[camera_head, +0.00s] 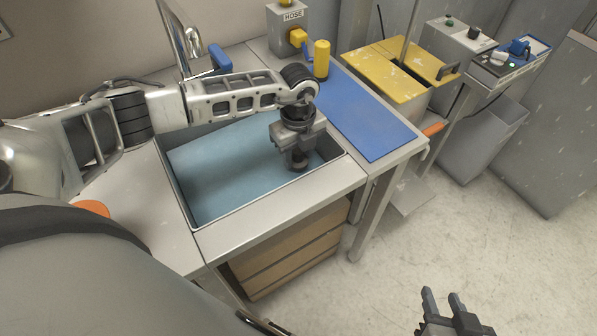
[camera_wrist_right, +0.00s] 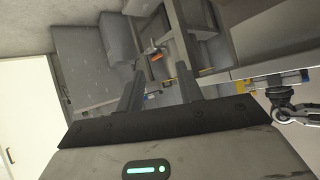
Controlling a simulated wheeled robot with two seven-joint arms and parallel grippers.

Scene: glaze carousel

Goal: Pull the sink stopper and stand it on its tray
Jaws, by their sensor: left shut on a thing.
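The sink (camera_head: 215,224) is a rectangular basin set in a light grey counter, holding blue water. My left gripper (camera_head: 299,160) points down into its right end. It is shut on a dark piece at the water, which looks like the stopper; the fingers hide most of it, and I cannot tell whether it is seated or lifted. My right gripper (camera_head: 452,301) is open and empty, low over the floor at the bottom right. Its two separated fingers (camera_wrist_right: 160,88) show in the right wrist view. I cannot make out a tray for the stopper with certainty.
A blue mat (camera_head: 365,118) lies on the counter right of the sink. A faucet (camera_head: 184,35), a yellow cylinder (camera_head: 321,59) and a box marked HOSE (camera_head: 289,22) stand behind. An orange disc (camera_head: 92,208) lies on the left counter. A yellow-topped unit (camera_head: 390,72) stands further right.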

